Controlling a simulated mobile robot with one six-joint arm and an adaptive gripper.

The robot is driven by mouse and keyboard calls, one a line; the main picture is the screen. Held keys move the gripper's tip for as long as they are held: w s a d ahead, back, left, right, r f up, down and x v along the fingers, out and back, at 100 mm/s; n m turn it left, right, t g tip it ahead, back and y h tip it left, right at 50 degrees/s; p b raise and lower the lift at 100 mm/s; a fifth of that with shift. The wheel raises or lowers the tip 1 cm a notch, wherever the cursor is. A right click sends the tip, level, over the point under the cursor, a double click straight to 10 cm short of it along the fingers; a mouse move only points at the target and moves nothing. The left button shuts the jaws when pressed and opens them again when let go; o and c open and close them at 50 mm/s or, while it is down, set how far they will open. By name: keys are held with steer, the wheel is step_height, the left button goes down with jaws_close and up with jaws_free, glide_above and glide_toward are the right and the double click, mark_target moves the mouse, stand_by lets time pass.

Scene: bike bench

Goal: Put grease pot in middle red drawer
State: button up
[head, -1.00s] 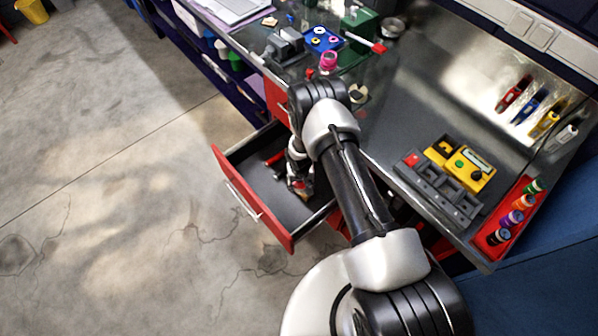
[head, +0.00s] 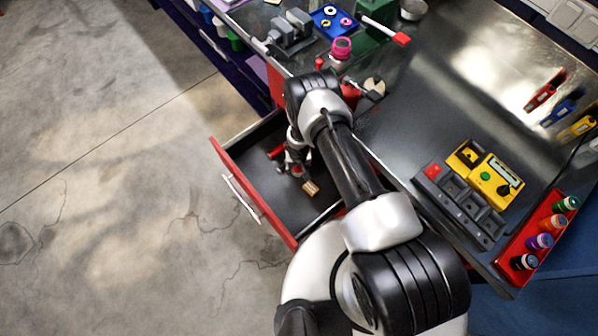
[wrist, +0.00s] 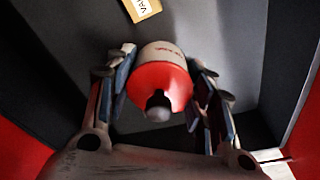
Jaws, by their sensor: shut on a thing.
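The grease pot (wrist: 162,82), white with a red top and a dark, grey-tipped nozzle, sits between my gripper's fingers in the wrist view. My gripper (wrist: 160,98) is shut on it, one finger on each side. In the head view my gripper (head: 294,168) is inside the open red drawer (head: 238,188), over its dark floor. The pot is mostly hidden there by the gripper. I cannot tell whether the pot touches the drawer floor.
A small tan labelled box (head: 311,188) lies in the drawer; it also shows at the top of the wrist view (wrist: 141,8). A red item (head: 276,152) is near the gripper. The bench above holds a yellow device (head: 487,176) and a red tray of bottles (head: 530,240).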

steer(key=shift+f+b, duration=2.55)
steer(key=shift+f, duration=0.9)
steer(key=shift+f+b, duration=0.55)
steer(key=shift+f, duration=0.05)
steer(key=o, duration=1.2)
steer(key=shift+c, duration=0.2)
steer(key=r+p, duration=0.4)
steer(key=p, duration=0.1)
steer(key=s+r+p, duration=0.1)
steer(key=r+p, duration=0.3)
steer(key=p, duration=0.2)
steer(key=r+p, duration=0.5)
steer(key=p, duration=0.1)
steer(key=shift+s+r, duration=0.1)
steer(key=shift+s, duration=0.1)
